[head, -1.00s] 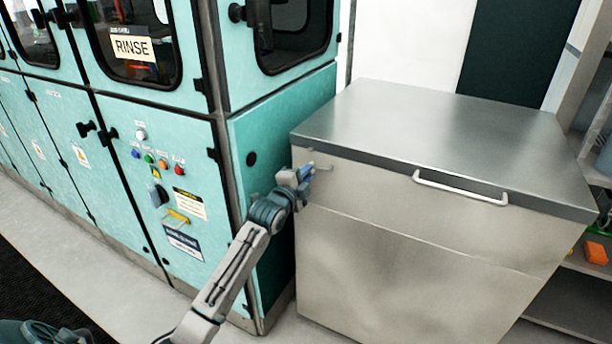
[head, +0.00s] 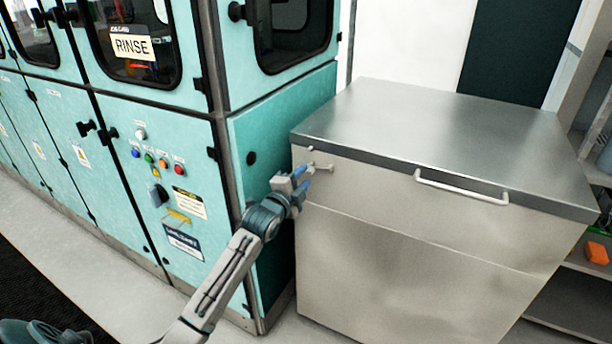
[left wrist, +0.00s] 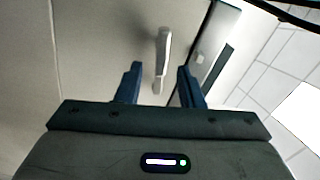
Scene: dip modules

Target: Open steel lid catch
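The steel chest (head: 400,235) has a flat grey lid (head: 440,125) that lies closed on it. The lid catch (head: 321,167) is a small pale lever on the chest's upper front left, just under the lid's edge. In the left wrist view the catch (left wrist: 163,55) is a pale bar beyond the fingertips, in line with the gap between them. My left gripper (head: 301,180) is just in front of and to the left of the catch. Its two blue fingers (left wrist: 160,88) are apart with nothing between them. My right gripper is not in view.
A white bar handle (head: 460,188) is fixed across the chest's front. A teal machine (head: 150,180) with buttons stands close on the left, beside my left arm. Shelves with an orange item (head: 596,253) stand at the right. Open floor lies in front.

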